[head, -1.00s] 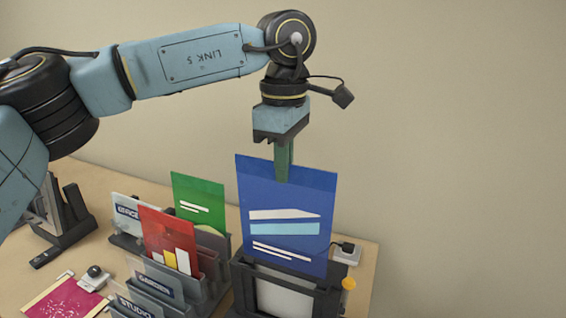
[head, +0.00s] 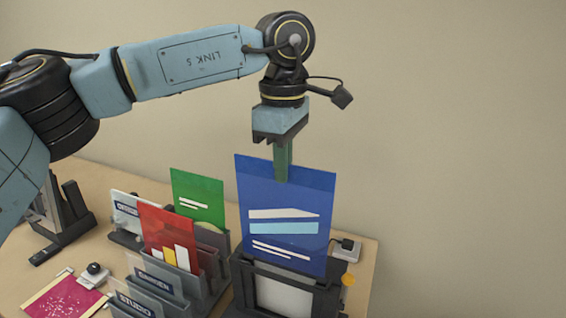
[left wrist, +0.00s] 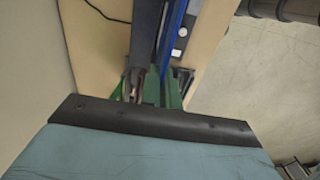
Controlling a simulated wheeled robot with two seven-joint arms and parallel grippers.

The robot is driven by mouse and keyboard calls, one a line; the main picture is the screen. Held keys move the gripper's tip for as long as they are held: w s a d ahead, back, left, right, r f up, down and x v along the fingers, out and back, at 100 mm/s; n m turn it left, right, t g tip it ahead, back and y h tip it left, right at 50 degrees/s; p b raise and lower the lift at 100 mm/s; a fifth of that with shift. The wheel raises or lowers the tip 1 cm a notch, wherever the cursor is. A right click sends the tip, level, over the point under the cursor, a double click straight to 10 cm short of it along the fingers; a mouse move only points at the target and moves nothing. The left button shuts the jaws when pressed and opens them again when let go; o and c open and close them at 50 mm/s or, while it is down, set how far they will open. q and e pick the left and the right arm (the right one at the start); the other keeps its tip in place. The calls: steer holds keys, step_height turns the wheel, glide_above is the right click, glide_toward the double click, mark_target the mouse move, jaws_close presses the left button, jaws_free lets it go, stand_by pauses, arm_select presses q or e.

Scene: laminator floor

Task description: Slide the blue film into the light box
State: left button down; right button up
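The blue film (head: 285,240) hangs upright from my left gripper (head: 283,172), whose green fingers are shut on its top edge. The film has pale bars and white lines on its face. Its lower edge is at the top of the dark-framed light box (head: 287,297), in front of the robot's view of the box's back part; I cannot tell whether it is in the slot. In the left wrist view the film (left wrist: 172,40) shows edge-on as a blue strip beyond the green fingers (left wrist: 160,88). My right gripper is not in view.
Left of the light box, a grey rack (head: 190,285) holds a red film (head: 167,238) and a green film (head: 200,198). A magenta sheet (head: 62,298) lies at the front left. A dark stand (head: 68,222) is at the far left. A white plug box (head: 346,250) sits right of the box.

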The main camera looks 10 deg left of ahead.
arm_select(q)
steer(key=shift+f+b, duration=0.8)
steer(key=shift+f, duration=0.6)
steer(key=shift+f+b, duration=5.15)
steer(key=shift+f, duration=2.65)
steer(key=c, duration=1.6)
jaws_free()
steer(key=shift+o, duration=0.2)
